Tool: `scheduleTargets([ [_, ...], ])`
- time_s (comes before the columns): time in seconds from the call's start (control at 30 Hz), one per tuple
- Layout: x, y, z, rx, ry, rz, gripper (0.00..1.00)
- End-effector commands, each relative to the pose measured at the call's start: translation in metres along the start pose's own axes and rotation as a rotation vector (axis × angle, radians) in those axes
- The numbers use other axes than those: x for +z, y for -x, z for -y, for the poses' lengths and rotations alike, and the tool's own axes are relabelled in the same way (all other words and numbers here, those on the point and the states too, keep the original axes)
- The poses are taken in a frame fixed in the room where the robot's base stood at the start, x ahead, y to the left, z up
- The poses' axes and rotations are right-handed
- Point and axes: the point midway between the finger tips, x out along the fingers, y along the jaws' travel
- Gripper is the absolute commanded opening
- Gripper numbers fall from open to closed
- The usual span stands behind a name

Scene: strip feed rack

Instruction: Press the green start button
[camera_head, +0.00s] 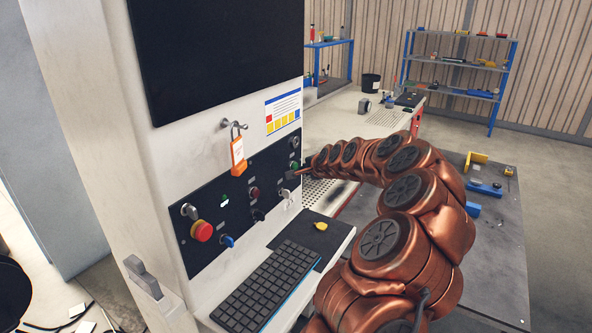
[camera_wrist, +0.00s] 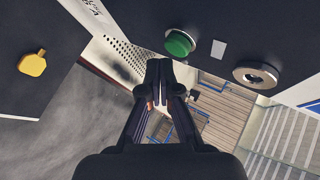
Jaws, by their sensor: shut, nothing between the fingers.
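The green start button (camera_wrist: 180,42) is a round domed button on the dark control panel, near the top middle of the wrist view. In the head view it is a small green spot (camera_head: 294,165) at the panel's right end, partly covered by my gripper. My gripper (camera_wrist: 159,66) is shut and empty, its fingertips just below and left of the button in the wrist view. It also shows in the head view (camera_head: 300,172), small and dark, close to the panel. I see a gap beside the button in the wrist view.
The panel (camera_head: 240,183) also carries a red stop button (camera_head: 202,231), a blue switch (camera_head: 227,241) and other knobs. A keyboard (camera_head: 265,287) and a yellow piece (camera_head: 321,226) lie on the shelf below.

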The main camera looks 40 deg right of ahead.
Motion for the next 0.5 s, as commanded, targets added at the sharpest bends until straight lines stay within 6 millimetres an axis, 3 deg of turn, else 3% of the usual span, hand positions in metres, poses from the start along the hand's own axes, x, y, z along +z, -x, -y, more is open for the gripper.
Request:
scheduleTargets([
  [0.5, -0.0053, 0.0051, -0.0059, 0.0, -0.002, -0.002, 0.0],
])
